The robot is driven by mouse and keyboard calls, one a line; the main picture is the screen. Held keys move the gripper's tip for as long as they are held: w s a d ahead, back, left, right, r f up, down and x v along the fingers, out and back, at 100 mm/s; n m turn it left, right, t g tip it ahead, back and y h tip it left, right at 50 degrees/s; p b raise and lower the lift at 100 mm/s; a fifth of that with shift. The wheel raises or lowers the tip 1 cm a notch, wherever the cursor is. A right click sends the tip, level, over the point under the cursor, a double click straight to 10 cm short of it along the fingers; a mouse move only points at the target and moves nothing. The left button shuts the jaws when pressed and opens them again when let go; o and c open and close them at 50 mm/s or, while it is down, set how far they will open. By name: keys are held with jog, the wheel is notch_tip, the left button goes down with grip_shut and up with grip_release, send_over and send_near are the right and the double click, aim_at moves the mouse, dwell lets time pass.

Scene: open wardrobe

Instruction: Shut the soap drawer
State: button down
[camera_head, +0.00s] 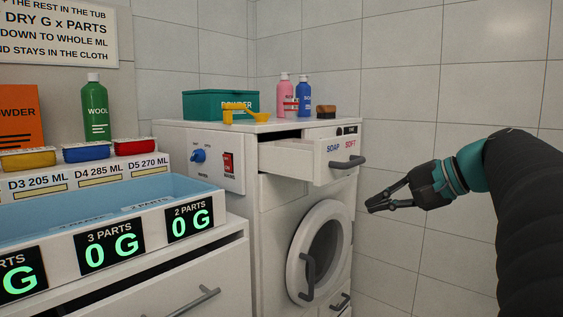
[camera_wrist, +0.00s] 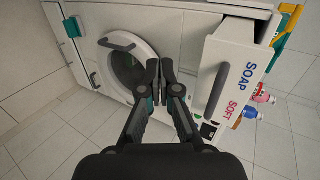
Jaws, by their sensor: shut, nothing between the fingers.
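The soap drawer (camera_head: 322,158) stands pulled out from the top of the white washing machine (camera_head: 272,220). Its front carries the words SOAP and SOFT and a dark grey handle (camera_head: 348,162). The drawer front (camera_wrist: 243,75) also shows in the wrist view, at the right, with its handle (camera_wrist: 216,92). My gripper (camera_head: 372,205) is shut and empty, to the right of and below the drawer front in the head view, apart from it. In the wrist view my shut fingertips (camera_wrist: 159,65) lie left of the drawer handle, in front of the machine's face.
The round washer door (camera_head: 318,252) is closed below the drawer. A teal powder box (camera_head: 220,104), yellow scoop (camera_head: 245,114), pink bottle (camera_head: 284,95), blue bottle (camera_head: 304,97) and brush (camera_head: 326,111) stand on top. A counter with a blue-lined tray (camera_head: 110,207) is at left.

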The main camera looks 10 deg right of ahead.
aim_at(357, 162)
jog(key=d+r+t+y, duration=0.2)
jog(key=d+r+t, duration=0.1)
jog(key=d+r, duration=0.65)
jog(key=shift+m, duration=0.3)
jog(key=x, duration=0.4)
jog(key=f+x, duration=0.1)
jog(key=x, duration=0.3)
jog(key=d+x, duration=0.1)
jog(key=x, duration=0.3)
jog(key=shift+w+a+f, duration=0.25)
jog(key=shift+w, duration=0.2)
jog(key=r+x, duration=0.1)
jog(key=x, duration=0.4)
jog(key=r+p+x, duration=0.1)
jog(key=x, duration=0.5)
jog(key=r+x, duration=0.1)
jog(key=x, duration=0.4)
jog(key=shift+w+a, duration=0.35)
jog(key=shift+a, duration=0.05)
jog(key=shift+w+a+r, duration=0.15)
jog(key=shift+w+r, duration=0.05)
jog(key=shift+s, duration=0.15)
